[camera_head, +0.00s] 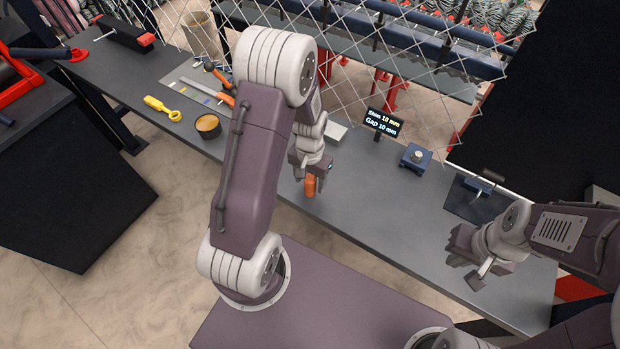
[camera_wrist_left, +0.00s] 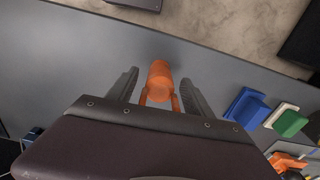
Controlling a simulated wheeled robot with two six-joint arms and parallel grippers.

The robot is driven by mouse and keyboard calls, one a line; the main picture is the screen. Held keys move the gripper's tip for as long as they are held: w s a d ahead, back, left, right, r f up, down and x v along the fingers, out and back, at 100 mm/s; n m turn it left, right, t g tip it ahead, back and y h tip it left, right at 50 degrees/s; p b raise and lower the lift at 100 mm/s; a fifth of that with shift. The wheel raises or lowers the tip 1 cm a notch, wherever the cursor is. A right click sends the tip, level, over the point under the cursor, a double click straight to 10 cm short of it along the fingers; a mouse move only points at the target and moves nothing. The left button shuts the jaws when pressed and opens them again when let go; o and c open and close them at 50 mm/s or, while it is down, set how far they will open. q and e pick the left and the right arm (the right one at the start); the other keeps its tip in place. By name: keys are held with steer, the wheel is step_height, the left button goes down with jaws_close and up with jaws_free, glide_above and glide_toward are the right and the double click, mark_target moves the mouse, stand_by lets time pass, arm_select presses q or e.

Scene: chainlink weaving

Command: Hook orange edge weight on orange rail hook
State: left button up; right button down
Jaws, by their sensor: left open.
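The orange edge weight (camera_head: 309,186) is on the grey bench near its front edge, just below my left gripper (camera_head: 318,176). In the left wrist view the orange weight (camera_wrist_left: 158,85) lies between the two spread fingers of the left gripper (camera_wrist_left: 157,92), with a visible gap on each side. Its lower part is hidden by the gripper body. My right gripper (camera_head: 472,258) is over the right part of the bench with nothing seen in it; its jaw opening is unclear. I cannot make out the orange rail hook in either view.
A chain-link mesh (camera_head: 352,75) stands along the bench's back. A small display (camera_head: 383,123), a blue block device (camera_head: 416,157) and a dark plate (camera_head: 470,200) stand right. A brown cup (camera_head: 208,126) and a yellow tool (camera_head: 161,107) lie left.

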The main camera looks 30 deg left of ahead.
arm_select(q)
step_height(320, 180, up, 9)
steer(key=shift+r+b, duration=0.1)
steer(key=shift+b, duration=0.55)
arm_select(e)
steer(key=shift+f, duration=0.75)
